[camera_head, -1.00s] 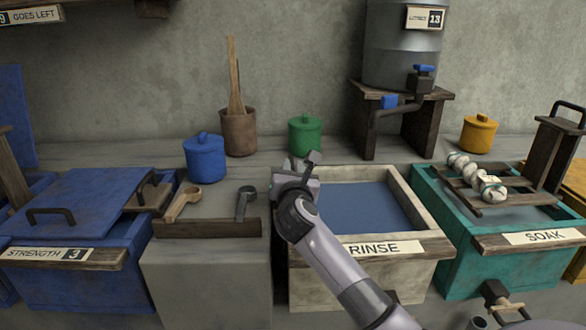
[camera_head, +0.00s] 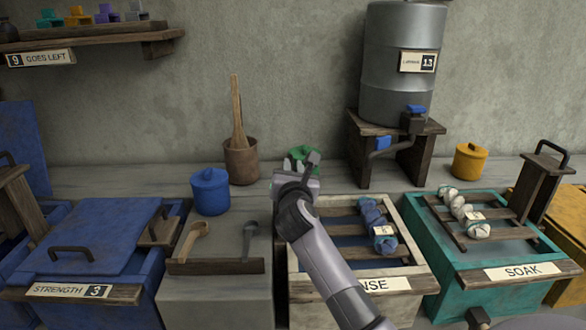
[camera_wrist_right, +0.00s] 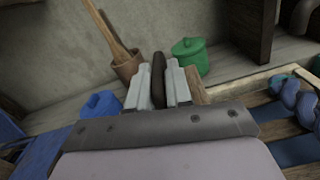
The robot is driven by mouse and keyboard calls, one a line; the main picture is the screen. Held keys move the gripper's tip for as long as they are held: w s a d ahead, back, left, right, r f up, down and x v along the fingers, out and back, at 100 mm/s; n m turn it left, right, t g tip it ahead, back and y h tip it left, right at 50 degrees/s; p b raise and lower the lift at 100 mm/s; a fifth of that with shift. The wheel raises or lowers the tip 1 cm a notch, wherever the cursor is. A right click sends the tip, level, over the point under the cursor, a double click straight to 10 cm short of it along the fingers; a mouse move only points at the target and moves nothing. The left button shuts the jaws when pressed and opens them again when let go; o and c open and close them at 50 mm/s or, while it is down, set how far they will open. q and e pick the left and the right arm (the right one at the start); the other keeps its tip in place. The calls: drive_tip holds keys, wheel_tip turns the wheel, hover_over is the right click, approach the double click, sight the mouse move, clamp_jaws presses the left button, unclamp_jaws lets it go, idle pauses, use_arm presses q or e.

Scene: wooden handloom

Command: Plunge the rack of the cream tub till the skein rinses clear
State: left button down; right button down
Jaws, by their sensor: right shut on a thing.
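The cream tub (camera_head: 412,232) labelled RINSE stands in the middle of the head view. Its wooden slatted rack (camera_head: 346,228) is up at rim level, over blue liquid. A blue skein (camera_head: 374,217) with a small white tag lies across the slats. My right gripper (camera_head: 308,168) is at the tub's back left corner. In the wrist view it (camera_wrist_right: 158,82) is shut on a dark upright handle (camera_wrist_right: 158,68), which is the rack's. My arm hides the tub's left side and part of the label. The left gripper is not in view.
A teal SOAK tub (camera_head: 500,288) with a pale skein on its rack stands close on the right. A blue lidded tub (camera_head: 90,240) is at left. A green jar (camera_head: 302,153) is just behind my gripper, and a metal tank (camera_head: 400,75) stands behind.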

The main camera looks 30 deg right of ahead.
drive_tip(key=shift+w+a+r, duration=0.1)
drive_tip(key=shift+a+r, duration=0.05)
drive_tip(key=shift+a, duration=0.1)
drive_tip(key=c, duration=1.1)
unclamp_jaws()
drive_tip(key=shift+v, duration=3.55)
